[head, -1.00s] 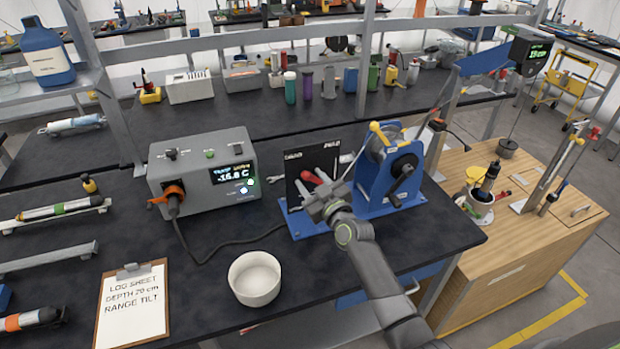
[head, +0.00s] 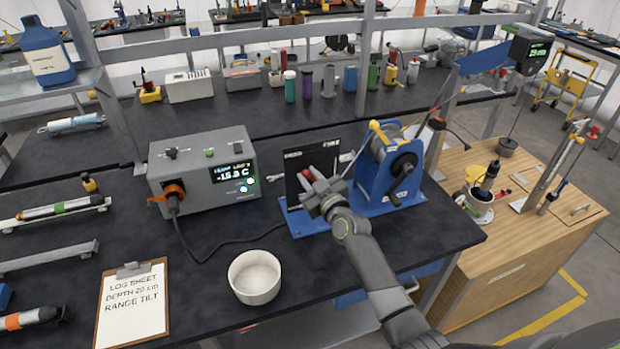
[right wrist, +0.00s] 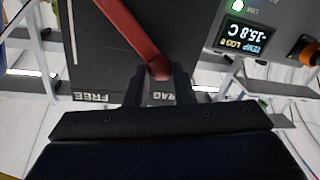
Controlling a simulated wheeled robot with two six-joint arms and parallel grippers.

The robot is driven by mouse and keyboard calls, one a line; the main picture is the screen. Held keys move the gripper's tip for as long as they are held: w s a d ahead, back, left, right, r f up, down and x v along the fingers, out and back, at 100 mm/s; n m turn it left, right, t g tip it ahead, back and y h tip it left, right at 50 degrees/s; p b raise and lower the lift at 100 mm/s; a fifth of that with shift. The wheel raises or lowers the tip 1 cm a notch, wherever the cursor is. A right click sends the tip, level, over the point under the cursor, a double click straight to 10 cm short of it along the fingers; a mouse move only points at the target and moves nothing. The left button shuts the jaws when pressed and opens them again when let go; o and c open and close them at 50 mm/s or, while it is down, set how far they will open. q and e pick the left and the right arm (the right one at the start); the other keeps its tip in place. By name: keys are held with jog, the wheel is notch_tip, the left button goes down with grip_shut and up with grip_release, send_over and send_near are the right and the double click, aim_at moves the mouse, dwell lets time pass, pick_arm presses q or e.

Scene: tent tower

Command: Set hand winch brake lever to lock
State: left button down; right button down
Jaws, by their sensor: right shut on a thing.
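The hand winch (head: 385,165) has a blue frame, a drum and a dark crank, and stands on a blue base plate on the black bench. Its black brake panel (head: 292,190) is upright at the winch's left. The red brake lever (head: 307,178) shows in front of the panel, partly covered by my right gripper (head: 318,190). In the right wrist view the lever (right wrist: 135,38) slants down to a rounded end between the fingers of my shut right gripper (right wrist: 160,85). Inverted labels there read FREE and, partly covered, apparently DRAG, beside the lever's end. My left gripper is out of view.
A grey instrument box (head: 205,170) with a cable stands left of the panel. A white bowl (head: 255,277) and a clipboard (head: 133,303) lie nearer the front. A wooden cabinet (head: 530,230) stands to the right. The bench in front of the box is partly clear.

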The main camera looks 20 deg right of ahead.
jog(key=shift+f, duration=0.25)
jog(key=a+f+n+b, duration=0.1)
jog(key=f+n+b, duration=0.1)
jog(key=a+f+n+b, duration=0.1)
jog(key=f+n+b, duration=0.1)
jog(key=b, duration=0.1)
jog(key=a+f+n+b, duration=0.1)
jog(key=f+b, duration=0.1)
jog(key=shift+s+a+f+n+g+h, duration=0.1)
jog(key=shift+a+f+n+g+h, duration=0.05)
jog(key=shift+a+n+g+h, duration=0.2)
notch_tip(320, 180, down, 2)
jog(key=n+b, duration=0.2)
jog(key=shift+a+f+g+b, duration=0.1)
jog(key=shift+a+g+b, duration=0.05)
jog(key=shift+g+b, duration=0.15)
jog(key=shift+f+n, duration=0.25)
jog(key=shift+n, duration=0.1)
jog(key=shift+f, duration=0.1)
jog(key=c, duration=1.3)
grip_release()
jog(key=shift+o, duration=0.3)
